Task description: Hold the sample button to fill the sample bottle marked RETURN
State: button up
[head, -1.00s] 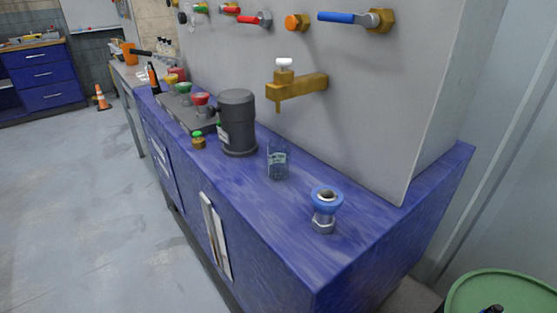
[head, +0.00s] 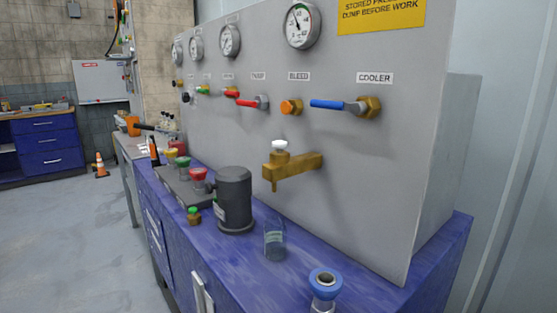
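A clear glass bottle (head: 274,240) with a pale label stands upright on the blue bench top, below and slightly left of the brass tap's spout; I cannot read the label. The brass tap (head: 292,165) juts from the grey panel and has a white button (head: 280,146) on top. No liquid stream shows under its spout. A small brown bottle with a green cap (head: 194,216) stands left of the dark grey canister; its marking is not readable. My gripper is not in this view.
The grey panel (head: 390,180) carries gauges, a blue COOLER lever (head: 338,104), red levers and an orange knob (head: 291,107). A dark canister (head: 234,200) and a blue-ringed fitting (head: 325,285) flank the glass bottle. Open floor (head: 85,240) lies left.

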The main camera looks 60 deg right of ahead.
aim_at(278, 145)
jog(key=z, duration=1.9)
